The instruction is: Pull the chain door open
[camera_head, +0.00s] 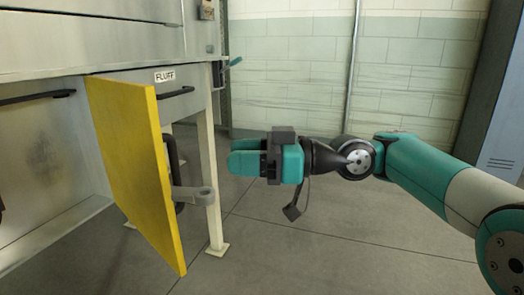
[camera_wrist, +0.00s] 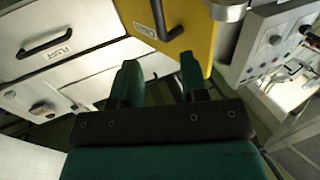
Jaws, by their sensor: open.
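The yellow door (camera_head: 135,165) stands swung out from the metal cabinet front, its broad face towards the head camera. A black handle (camera_head: 173,155) and a grey lever-like part (camera_head: 195,194) show on its right side. In the wrist view the yellow door (camera_wrist: 197,32) is just ahead of the fingers, with a black handle (camera_wrist: 165,22) and a white label (camera_wrist: 147,31) too blurred to read surely. My gripper (camera_head: 233,152) is open, with teal fingers pointing left towards the door's handle side, a gap away. Both fingers (camera_wrist: 160,82) show in the wrist view with nothing between them.
A panel marked FLUFF (camera_head: 165,77) has its own black handle behind the door. A pale cabinet leg (camera_head: 211,180) stands between the door and my gripper. A grey locker (camera_head: 496,110) is at the right. The floor (camera_head: 310,250) below my arm is clear.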

